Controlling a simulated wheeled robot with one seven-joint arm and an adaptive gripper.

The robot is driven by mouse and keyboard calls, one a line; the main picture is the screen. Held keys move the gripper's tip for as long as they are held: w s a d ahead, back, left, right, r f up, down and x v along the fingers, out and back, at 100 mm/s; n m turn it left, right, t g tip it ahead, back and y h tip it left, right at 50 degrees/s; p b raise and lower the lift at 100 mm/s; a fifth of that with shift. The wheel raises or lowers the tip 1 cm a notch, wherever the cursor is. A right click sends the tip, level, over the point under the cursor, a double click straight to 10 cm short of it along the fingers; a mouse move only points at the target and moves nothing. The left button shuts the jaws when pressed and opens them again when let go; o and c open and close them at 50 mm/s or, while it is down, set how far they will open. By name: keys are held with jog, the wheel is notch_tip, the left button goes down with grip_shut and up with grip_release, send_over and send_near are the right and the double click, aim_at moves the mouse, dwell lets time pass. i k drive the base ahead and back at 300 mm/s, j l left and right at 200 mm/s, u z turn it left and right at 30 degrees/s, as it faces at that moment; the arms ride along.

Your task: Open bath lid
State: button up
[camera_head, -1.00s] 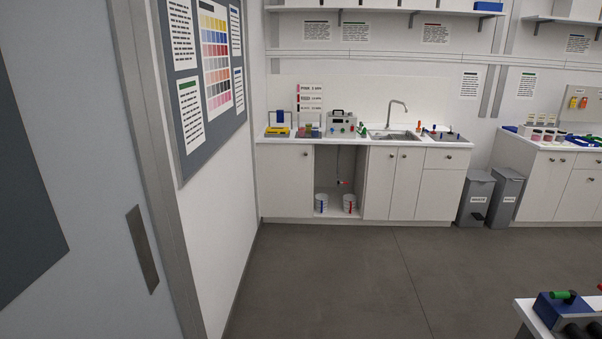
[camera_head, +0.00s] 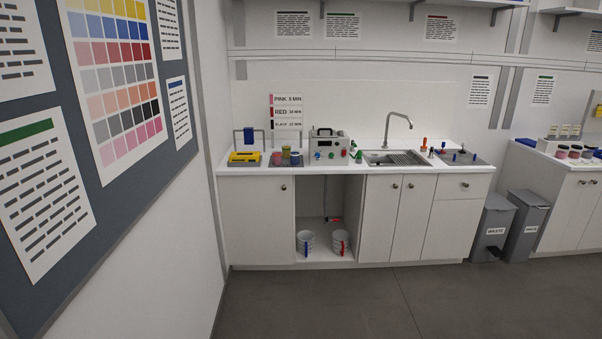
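A grey box-shaped device (camera_head: 328,142) with a dark handle on top and coloured knobs on its front stands on the far counter, left of the sink. It looks like the bath, and its top appears closed, but it is too small to be sure. My gripper is not in view, and the device is still across the room from me.
The white counter (camera_head: 240,215) runs along the back wall, with an open bay holding two buckets (camera_head: 305,243). A sink (camera_head: 395,158), a yellow device (camera_head: 245,158) and several jars stand on top. Grey bins (camera_head: 492,228) stand at right. The floor (camera_head: 330,300) ahead is clear.

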aim_at(321, 133)
jog(key=i+z, duration=0.1)
jog(key=i, duration=0.95)
jog(key=i+j+z, duration=0.1)
jog(key=i, duration=0.95)
